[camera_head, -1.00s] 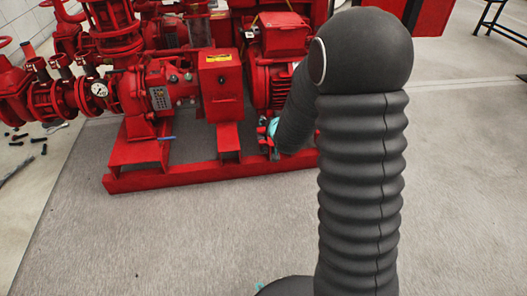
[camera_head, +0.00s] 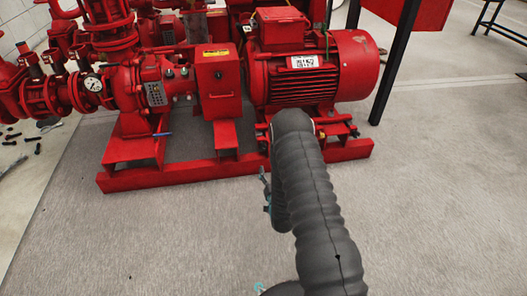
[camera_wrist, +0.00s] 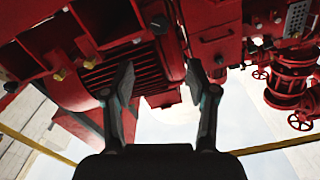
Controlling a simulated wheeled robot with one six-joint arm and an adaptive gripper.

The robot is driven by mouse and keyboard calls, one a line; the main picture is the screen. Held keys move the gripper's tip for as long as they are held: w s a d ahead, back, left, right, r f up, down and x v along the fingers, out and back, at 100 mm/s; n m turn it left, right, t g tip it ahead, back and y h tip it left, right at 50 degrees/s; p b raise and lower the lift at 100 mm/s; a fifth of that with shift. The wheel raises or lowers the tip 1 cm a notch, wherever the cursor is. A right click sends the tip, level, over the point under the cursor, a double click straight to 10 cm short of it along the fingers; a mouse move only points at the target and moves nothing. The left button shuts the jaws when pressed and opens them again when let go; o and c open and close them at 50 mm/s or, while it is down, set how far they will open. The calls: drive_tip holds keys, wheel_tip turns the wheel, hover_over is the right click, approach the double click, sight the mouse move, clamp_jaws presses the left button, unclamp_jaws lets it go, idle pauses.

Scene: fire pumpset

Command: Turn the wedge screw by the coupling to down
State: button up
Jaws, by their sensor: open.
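The red coupling guard box (camera_head: 218,85) stands between the pump and the red motor (camera_head: 312,72). I cannot surely pick out the wedge screw; my arm hides part of the motor base by the coupling in the head view. My gripper (camera_head: 266,190) is in front of the red base rail, mostly behind my arm. In the wrist view my gripper (camera_wrist: 160,82) is open, its two fingers wide apart with nothing between them.
The red base rail (camera_head: 170,178) runs along the pumpset's front. Brass and dark fittings (camera_head: 322,133) sit at the motor's right foot. A black post (camera_head: 396,62) stands right of the motor. Loose dark bolts lie on the floor at left. The floor in front is clear.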

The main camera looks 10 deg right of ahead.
sight(263, 147)
drive_tip(key=w+b, duration=0.1)
drive_tip(key=w, duration=1.2)
drive_tip(key=shift+w, duration=0.35)
drive_tip(key=shift+c, duration=0.3)
clamp_jaws()
